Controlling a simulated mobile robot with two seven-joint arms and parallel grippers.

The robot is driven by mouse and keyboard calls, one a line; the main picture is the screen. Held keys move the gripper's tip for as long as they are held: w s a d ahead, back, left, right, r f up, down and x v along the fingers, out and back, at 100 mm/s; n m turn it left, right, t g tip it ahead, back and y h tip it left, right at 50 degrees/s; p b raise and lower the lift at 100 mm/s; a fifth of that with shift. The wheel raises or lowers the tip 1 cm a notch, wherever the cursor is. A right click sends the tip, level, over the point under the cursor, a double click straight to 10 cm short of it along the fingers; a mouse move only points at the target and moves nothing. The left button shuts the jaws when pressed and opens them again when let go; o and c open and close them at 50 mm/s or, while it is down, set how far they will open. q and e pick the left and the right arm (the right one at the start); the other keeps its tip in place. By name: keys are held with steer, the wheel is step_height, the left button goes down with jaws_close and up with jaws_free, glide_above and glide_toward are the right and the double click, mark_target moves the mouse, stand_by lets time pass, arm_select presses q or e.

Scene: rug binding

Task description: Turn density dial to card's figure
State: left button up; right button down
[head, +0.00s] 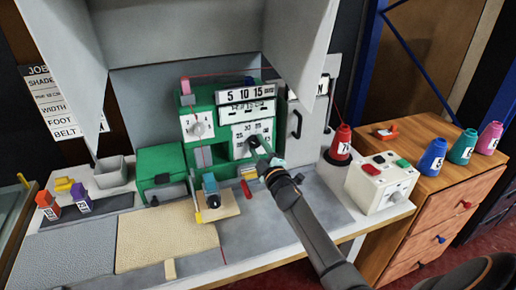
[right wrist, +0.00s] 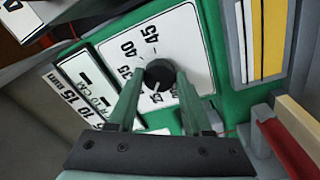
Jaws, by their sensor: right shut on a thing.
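The density dial is a black knob (right wrist: 159,74) on a white scale plate (right wrist: 185,45) on the front of the green machine (head: 222,146). In the right wrist view the plate shows 35, 40 and 45, with a lower figure partly hidden near the fingers. A small pale mark shows on the knob's lower edge, towards that lower figure. My right gripper (head: 261,149) reaches the plate from the front right, its two fingers shut on the knob. My left gripper is out of view.
A white control box (head: 381,181) and red cone spool (head: 341,144) stand right. The rug piece (head: 165,238) lies on the table in front.

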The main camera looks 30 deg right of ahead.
steer(key=shift+r+n, duration=0.1)
steer(key=shift+n, duration=1.1)
steer(key=shift+c, duration=1.6)
jaws_free()
steer(key=r+v, duration=0.1)
steer(key=v, duration=1.1)
steer(key=shift+s+f, duration=0.25)
steer(key=shift+f, duration=0.25)
